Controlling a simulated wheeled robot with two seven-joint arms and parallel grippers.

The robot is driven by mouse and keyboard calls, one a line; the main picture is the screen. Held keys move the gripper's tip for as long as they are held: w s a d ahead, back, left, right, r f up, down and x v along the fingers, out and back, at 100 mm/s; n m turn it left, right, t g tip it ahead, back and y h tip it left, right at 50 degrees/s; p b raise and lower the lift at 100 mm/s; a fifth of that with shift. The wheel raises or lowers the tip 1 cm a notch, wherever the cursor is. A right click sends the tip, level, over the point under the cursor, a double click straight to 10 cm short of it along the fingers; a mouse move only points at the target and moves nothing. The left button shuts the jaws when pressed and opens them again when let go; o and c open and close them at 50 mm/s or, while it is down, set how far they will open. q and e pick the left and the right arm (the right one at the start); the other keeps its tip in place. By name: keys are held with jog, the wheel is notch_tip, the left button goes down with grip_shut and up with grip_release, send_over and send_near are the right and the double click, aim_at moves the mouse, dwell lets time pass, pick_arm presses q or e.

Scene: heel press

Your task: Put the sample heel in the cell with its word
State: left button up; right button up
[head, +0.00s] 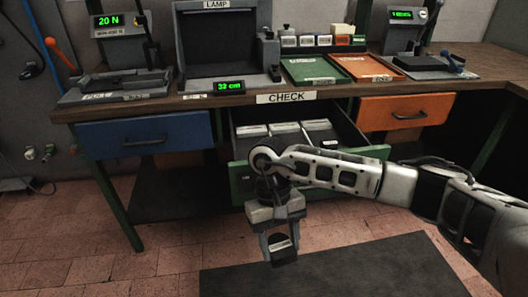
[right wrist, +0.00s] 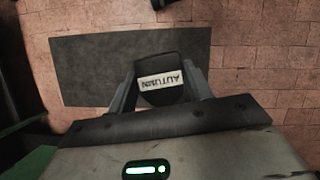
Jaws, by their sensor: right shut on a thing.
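My right gripper (head: 279,252) is shut on the sample heel (head: 284,249), a small black block. It hangs below the wrist, over the floor in front of the bench. In the right wrist view the heel (right wrist: 158,92) sits between the two fingers; its white label appears upside down and reads AUTUMN. The green drawer (head: 240,183) under the CHECK label is pulled open. Inside are several grey compartments with pale tops (head: 285,128); their words are too small to read. My right forearm hides part of the drawer. My left gripper is not in view.
A closed blue drawer (head: 147,141) is left and an orange drawer (head: 405,112) is right. The bench carries a LAMP booth (head: 218,45), a green tray (head: 313,79), an orange tray (head: 362,79) and presses at both ends. A dark mat (head: 350,272) lies on the floor.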

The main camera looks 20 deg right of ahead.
jog(key=shift+d+m, duration=0.2)
jog(key=shift+m, duration=0.1)
